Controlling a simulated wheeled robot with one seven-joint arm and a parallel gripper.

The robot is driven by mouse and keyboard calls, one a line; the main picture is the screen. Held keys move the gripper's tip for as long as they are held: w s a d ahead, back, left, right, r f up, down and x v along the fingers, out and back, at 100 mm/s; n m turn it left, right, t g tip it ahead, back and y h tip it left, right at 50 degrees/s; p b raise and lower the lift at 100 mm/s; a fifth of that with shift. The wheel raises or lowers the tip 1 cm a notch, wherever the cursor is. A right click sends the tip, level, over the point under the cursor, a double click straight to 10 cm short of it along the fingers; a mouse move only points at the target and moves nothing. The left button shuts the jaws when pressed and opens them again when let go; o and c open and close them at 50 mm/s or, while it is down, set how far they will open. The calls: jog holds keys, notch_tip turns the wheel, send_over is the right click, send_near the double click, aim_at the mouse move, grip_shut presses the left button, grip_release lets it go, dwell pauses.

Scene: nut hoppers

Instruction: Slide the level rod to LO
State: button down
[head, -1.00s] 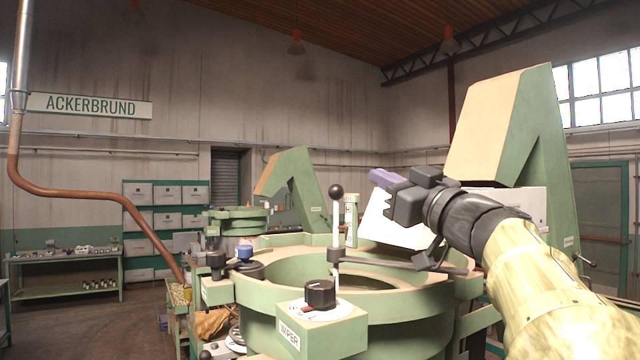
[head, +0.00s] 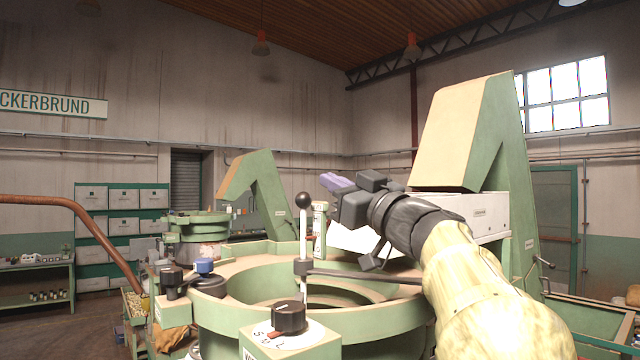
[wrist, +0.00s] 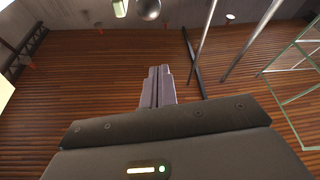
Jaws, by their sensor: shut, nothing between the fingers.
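An upright pale rod with a black ball top (head: 303,200) stands at the near rim of the green bowl. A grey collar (head: 302,267) sits low on it, with a dark horizontal bar (head: 365,277) running right from there. I cannot tell for sure that this is the level rod, and no LO mark is readable. My gripper (head: 337,182) is shut and empty, up in the air to the right of the ball and apart from it in the picture. Its lavender fingers (wrist: 158,88) are together in the wrist view, where a dark ball (wrist: 148,9) shows at the top edge.
The green bowl (head: 225,312) fills the lower middle. A black knob (head: 289,316) on a lettered dial stands in front of the rod. Black and blue knobs (head: 204,267) are at left. A tall green hopper frame (head: 455,135) and white box (head: 478,213) stand behind my arm.

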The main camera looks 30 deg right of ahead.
notch_tip(320, 180, up, 3)
jog(key=p, duration=0.5)
send_over(304, 206)
jog(key=s, duration=0.1)
jog(key=f, duration=0.4)
jog(key=shift+s+d, duration=0.1)
jog(key=shift+d, duration=0.15)
jog(key=shift+b, duration=0.3)
notch_tip(304, 206, down, 4)
jog(key=b, duration=0.3)
jog(key=shift+s, duration=0.1)
